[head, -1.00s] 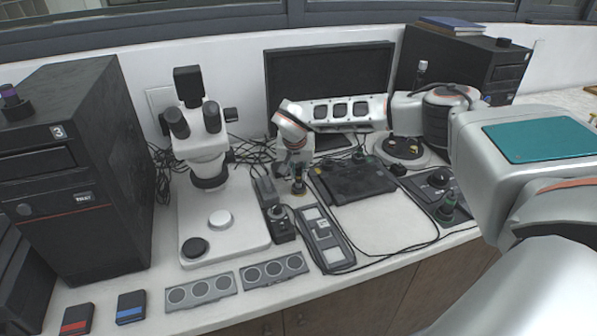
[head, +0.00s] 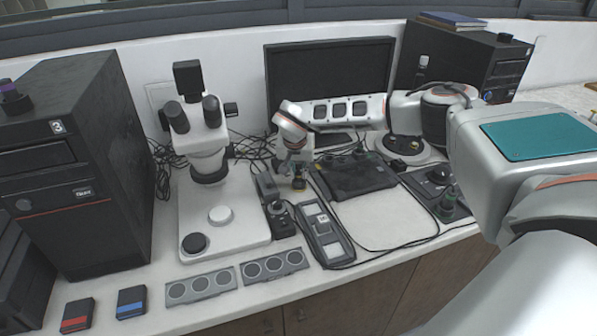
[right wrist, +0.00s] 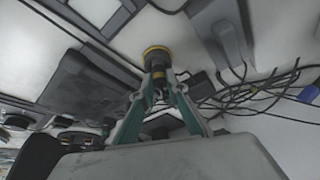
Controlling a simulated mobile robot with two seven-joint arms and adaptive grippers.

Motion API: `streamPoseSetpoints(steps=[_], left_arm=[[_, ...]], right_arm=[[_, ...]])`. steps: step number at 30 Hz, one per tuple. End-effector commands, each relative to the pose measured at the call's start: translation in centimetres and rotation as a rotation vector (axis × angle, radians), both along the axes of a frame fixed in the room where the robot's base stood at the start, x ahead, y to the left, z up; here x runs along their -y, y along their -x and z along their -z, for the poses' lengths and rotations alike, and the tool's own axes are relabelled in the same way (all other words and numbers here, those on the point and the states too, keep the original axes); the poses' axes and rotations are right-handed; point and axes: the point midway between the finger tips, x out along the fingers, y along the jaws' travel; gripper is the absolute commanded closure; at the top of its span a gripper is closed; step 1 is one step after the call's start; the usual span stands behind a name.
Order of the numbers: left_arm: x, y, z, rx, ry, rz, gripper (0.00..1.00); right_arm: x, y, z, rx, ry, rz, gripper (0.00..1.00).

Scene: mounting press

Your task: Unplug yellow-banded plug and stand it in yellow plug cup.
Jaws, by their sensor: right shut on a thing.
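My right gripper (head: 299,174) points down behind the power box area, right of the microscope. In the right wrist view its green fingers (right wrist: 160,88) are shut on the dark yellow-banded plug (right wrist: 158,74). A round yellow-rimmed piece (right wrist: 157,50), which looks like the yellow plug cup, is at the plug's far end against the white bench. It also shows as a yellow spot below the fingers in the head view (head: 299,184). I cannot tell whether the plug is inside it or just above it. My left gripper is out of view.
The microscope (head: 208,160) stands left of the gripper. A dark box with a knob (head: 280,217) and a grey device (head: 325,238) are in front of it. A black flat pad (head: 358,178) is to the right. Loose cables lie behind. Bare bench shows right of the grey device.

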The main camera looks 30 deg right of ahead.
Motion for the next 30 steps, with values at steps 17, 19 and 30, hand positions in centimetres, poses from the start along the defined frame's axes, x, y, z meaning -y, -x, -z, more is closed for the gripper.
streamPoseSetpoints(steps=[17, 19, 30], left_arm=[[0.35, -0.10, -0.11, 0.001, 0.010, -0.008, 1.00], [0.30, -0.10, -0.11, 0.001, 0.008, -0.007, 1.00], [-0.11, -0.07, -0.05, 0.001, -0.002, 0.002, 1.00]], right_arm=[[0.00, 0.00, 0.44, 0.000, 0.000, 0.000, 0.66], [0.00, 0.00, 0.43, 0.000, 0.000, 0.000, 0.66], [0.01, 0.01, 0.43, 0.000, 0.000, 0.000, 0.47]])
